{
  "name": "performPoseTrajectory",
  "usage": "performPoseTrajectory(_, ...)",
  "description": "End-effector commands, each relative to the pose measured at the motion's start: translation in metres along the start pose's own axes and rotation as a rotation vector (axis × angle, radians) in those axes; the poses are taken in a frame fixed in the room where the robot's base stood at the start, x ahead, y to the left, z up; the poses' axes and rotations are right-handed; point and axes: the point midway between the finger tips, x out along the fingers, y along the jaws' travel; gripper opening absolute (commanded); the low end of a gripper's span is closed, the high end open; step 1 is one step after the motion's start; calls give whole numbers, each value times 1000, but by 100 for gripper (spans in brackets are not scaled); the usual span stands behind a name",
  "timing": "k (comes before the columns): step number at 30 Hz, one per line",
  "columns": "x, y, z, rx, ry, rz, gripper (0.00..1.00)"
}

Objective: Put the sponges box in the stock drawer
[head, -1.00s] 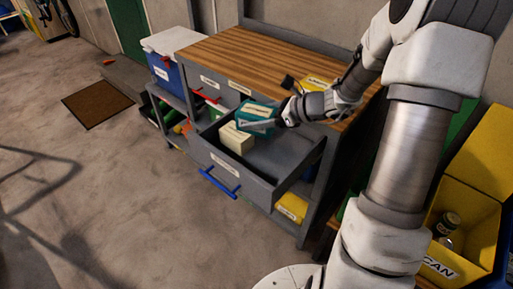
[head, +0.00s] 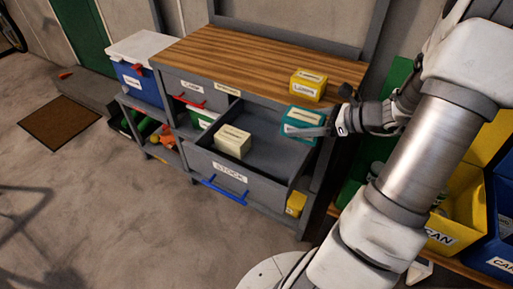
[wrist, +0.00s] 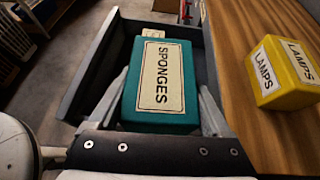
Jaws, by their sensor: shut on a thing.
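The teal sponges box (head: 301,122) is held by my gripper (head: 312,128) above the right end of the open stock drawer (head: 262,188). In the wrist view the sponges box (wrist: 160,85) sits between the two fingers of my gripper (wrist: 165,95), its SPONGES label facing up. The stock drawer is pulled out, with a blue handle and a STOCK label on its front. A cream box (head: 232,142) stands inside it toward the left. The drawer floor to the right of the cream box is bare. The wrist view shows the drawer's rim (wrist: 90,65) around the box.
A yellow lamps box (head: 307,85) stands on the wooden worktop (head: 235,60) just behind the held box; it also shows in the wrist view (wrist: 283,72). A blue cooler (head: 140,75) is at the left. Yellow and blue bins (head: 452,225) stand at the right.

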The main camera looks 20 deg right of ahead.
Motion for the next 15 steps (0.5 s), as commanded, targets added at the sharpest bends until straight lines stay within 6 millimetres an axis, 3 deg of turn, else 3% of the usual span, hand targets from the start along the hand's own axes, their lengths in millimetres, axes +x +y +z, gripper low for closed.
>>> performPoseTrajectory(3, -28, -4, -13, 20, 1, -32, 20)
performPoseTrajectory(8, -45, -4, -22, 32, 2, -49, 20)
performPoseTrajectory(11, -40, -2, -26, 35, 1, -50, 20)
performPoseTrajectory(15, -9, 7, -29, 35, 0, -46, 20)
